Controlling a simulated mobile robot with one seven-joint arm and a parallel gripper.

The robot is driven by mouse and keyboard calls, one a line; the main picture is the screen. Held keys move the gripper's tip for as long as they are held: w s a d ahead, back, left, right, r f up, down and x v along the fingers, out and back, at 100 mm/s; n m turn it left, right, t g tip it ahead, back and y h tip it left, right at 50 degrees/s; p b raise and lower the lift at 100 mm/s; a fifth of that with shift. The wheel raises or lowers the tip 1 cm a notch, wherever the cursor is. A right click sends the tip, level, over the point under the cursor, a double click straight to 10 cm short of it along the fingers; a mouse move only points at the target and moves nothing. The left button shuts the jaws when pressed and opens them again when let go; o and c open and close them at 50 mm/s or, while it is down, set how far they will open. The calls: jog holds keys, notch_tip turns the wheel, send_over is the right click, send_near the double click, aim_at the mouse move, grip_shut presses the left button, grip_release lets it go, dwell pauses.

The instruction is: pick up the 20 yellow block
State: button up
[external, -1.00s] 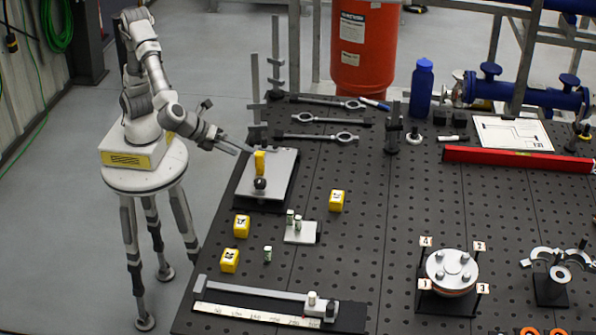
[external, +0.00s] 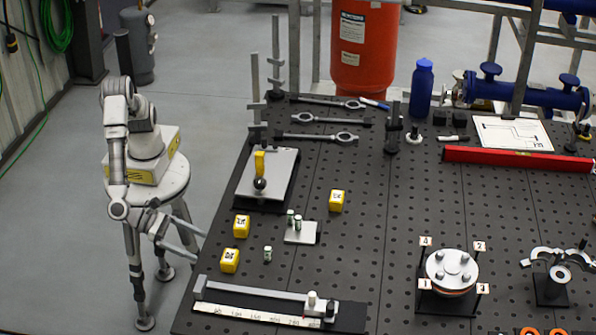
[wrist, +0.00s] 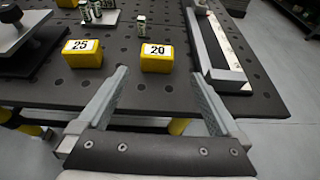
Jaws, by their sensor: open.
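The yellow block marked 20 (wrist: 157,60) sits on the dark perforated table, straight ahead of my gripper in the wrist view. In the external view it is the lower yellow block (external: 229,261) near the table's left edge. My gripper (wrist: 160,75) is open and empty. Its two fingers point towards the block, with the block beyond and between their tips in the wrist view. In the external view my gripper (external: 201,245) is at the table's left edge, just left of the block and apart from it.
The yellow block marked 25 (wrist: 83,54) stands left of it. A small greenish cylinder (wrist: 141,26) is behind it. A long measuring tool (wrist: 219,55) lies to the right. Another yellow block (external: 337,201) and a metal plate fixture (external: 275,165) are farther back.

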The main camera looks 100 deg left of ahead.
aim_at(229, 256)
jog(key=x, duration=0.8)
jog(key=b+x, duration=0.1)
jog(key=x, duration=0.2)
jog(key=shift+w+a+f, duration=0.1)
jog(key=shift+a+f, duration=0.05)
jog(key=shift+a, duration=0.05)
jog(key=c, duration=1.4)
